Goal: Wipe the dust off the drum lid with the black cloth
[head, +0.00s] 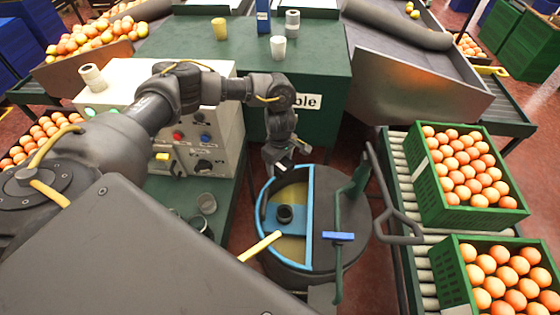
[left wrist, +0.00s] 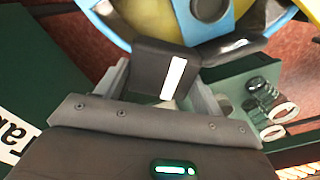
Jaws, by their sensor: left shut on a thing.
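The drum (head: 297,268) stands in the lower middle of the head view. Its round top has a blue rim, a blue crossbar (head: 309,215), a yellowish-tan left part (head: 292,195) and a dark grey right part (head: 352,250). I cannot tell how much of the tan is dust. My left gripper (head: 280,160) is over the drum's far edge, shut on a dark, block-like thing with a white stripe, apparently the black cloth (left wrist: 150,62). In the left wrist view, the cloth is between the fingers, near the blue rim and yellow surface. Contact with the drum is unclear. My right gripper is out of view.
A yellow-ended handle (head: 260,246) sticks out over the drum's left front rim. A green upright bar (head: 338,210) crosses its right side. Glass jars (head: 206,203) stand left of it. Green orange crates (head: 437,205) sit on a roller conveyor at right.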

